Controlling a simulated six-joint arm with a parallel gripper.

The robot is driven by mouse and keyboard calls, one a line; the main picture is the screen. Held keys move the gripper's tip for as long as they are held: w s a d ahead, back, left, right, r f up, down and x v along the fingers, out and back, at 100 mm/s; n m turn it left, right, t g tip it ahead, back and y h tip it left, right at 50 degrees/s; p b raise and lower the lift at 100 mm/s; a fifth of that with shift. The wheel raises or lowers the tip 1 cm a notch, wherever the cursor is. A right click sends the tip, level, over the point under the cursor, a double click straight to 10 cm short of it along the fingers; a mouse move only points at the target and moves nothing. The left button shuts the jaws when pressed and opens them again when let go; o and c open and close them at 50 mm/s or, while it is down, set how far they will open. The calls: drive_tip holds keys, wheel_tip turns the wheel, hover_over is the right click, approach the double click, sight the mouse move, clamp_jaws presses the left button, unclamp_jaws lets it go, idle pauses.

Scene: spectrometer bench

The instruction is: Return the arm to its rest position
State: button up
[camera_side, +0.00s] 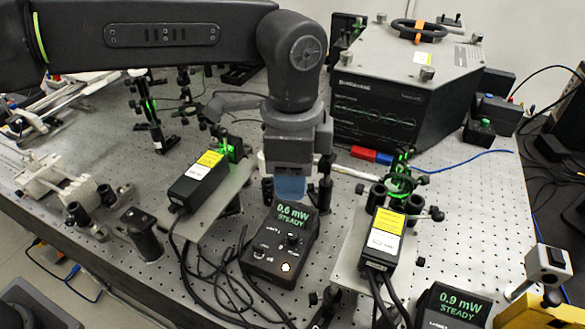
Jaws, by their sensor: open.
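My gripper (289,185) hangs at the end of my arm, over the middle of the optical bench (480,230). I cannot tell whether the gripper touches the meter or the bench. The jaws are open, though the fingertips are mostly hidden behind the meter. I see nothing held in them.
Black laser boxes with yellow labels stand left (197,181) and right (382,240) of the gripper, with loose cables in front. A large black spectrometer box (400,90) stands behind. A second meter (453,306) reads 0.9 mW. Posts and optics crowd the left side.

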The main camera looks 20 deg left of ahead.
idle(0.3)
drive_tip(key=s+a+r+n+t+h, duration=0.1)
drive_tip(key=s+a+r+n, duration=0.15)
drive_tip(key=a, duration=0.65)
drive_tip(key=s+a+r+n+t, duration=0.1)
drive_tip(key=a+r+n, duration=0.3)
drive_tip(key=a, duration=0.4)
drive_tip(key=s+a+f+n+t, duration=0.1)
drive_tip(key=s+a+f+n, duration=0.1)
drive_tip(key=s+a+n, duration=0.2)
drive_tip(key=s+a+f+n+t+y, duration=0.1)
drive_tip(key=s+a+f+n+t, duration=0.1)
drive_tip(key=s+a, duration=0.6)
drive_tip(key=shift+s+a+f+n+t, duration=0.3)
drive_tip(key=shift+a+f+n, duration=0.2)
drive_tip(key=shift+f+n, duration=0.4)
drive_tip(key=shift+w, duration=0.1)
drive_tip(key=shift+c, duration=0.3)
